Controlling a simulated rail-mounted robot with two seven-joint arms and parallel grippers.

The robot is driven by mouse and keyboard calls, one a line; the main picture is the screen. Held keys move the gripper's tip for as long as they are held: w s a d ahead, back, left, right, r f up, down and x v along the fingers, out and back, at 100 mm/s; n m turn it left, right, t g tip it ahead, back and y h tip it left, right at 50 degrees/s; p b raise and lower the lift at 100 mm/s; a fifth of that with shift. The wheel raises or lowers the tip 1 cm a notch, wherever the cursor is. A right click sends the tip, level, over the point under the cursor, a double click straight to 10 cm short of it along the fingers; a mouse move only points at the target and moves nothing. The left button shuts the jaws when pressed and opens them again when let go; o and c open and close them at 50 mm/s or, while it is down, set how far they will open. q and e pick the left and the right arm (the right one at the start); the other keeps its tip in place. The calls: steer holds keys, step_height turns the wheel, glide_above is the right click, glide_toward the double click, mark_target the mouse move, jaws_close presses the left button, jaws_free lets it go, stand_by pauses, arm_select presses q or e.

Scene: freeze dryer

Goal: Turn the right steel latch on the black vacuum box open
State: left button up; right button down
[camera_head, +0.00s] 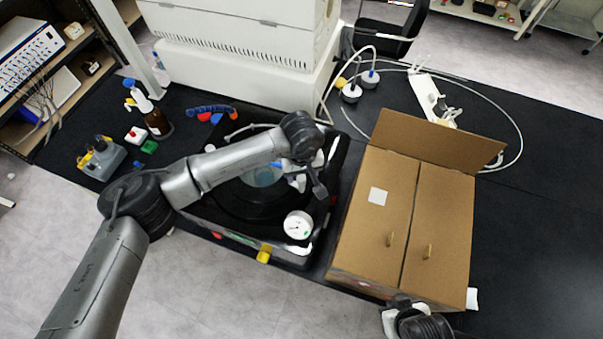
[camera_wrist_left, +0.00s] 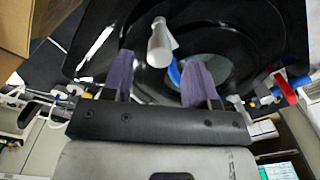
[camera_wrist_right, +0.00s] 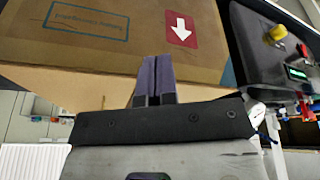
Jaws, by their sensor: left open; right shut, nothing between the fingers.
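The black vacuum box (camera_head: 215,215) stands on the dark bench left of the cardboard box, with a round clear window (camera_head: 263,175) in its top. My left gripper (camera_head: 319,190) is over the box's right side, pointing down. In the left wrist view my left gripper (camera_wrist_left: 158,82) has its two purple fingers apart. A pale steel latch (camera_wrist_left: 159,45) stands between and beyond the fingertips; I cannot tell whether they touch it. In the head view my left arm hides much of the latch area. My right gripper (camera_wrist_right: 156,72) is shut and empty, facing the cardboard box.
The cardboard box (camera_head: 350,240) stands close to the vacuum box's right side. A white gauge (camera_head: 298,225) and a yellow knob (camera_head: 264,254) are at the vacuum box's front. A large white machine (camera_head: 245,50) stands behind. A brown bottle (camera_head: 157,122) stands at the left.

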mark_target(301, 177)
arm_select(q)
steer(key=shift+f+p, duration=0.3)
steer(key=shift+f, duration=1.3)
